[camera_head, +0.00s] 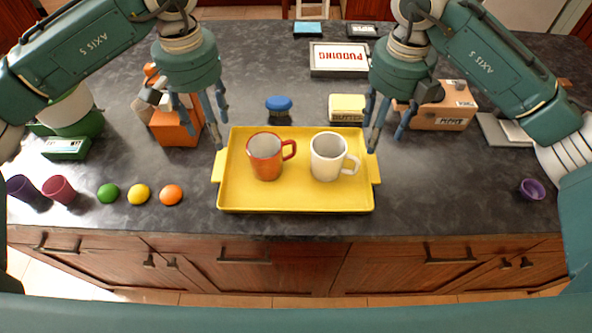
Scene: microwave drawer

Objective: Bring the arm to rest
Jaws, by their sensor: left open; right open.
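My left gripper (205,128) hangs open, fingers down, at the upper left corner of a yellow tray (296,200). My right gripper (381,130) hangs open, fingers down, at the tray's upper right corner. Both are empty, and I cannot tell whether their fingertips touch the tray handles. The tray lies on the dark counter. A red mug (265,158) and a white mug (328,158) stand upright on it, side by side, with their handles to the right.
An orange box (176,129) stands behind my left gripper, and a cardboard box (447,112) is near my right one. A butter box (346,108) and a blue-topped item (279,104) are behind the tray. Small balls (139,194) and cups (58,189) lie left. The counter's front right is mostly clear.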

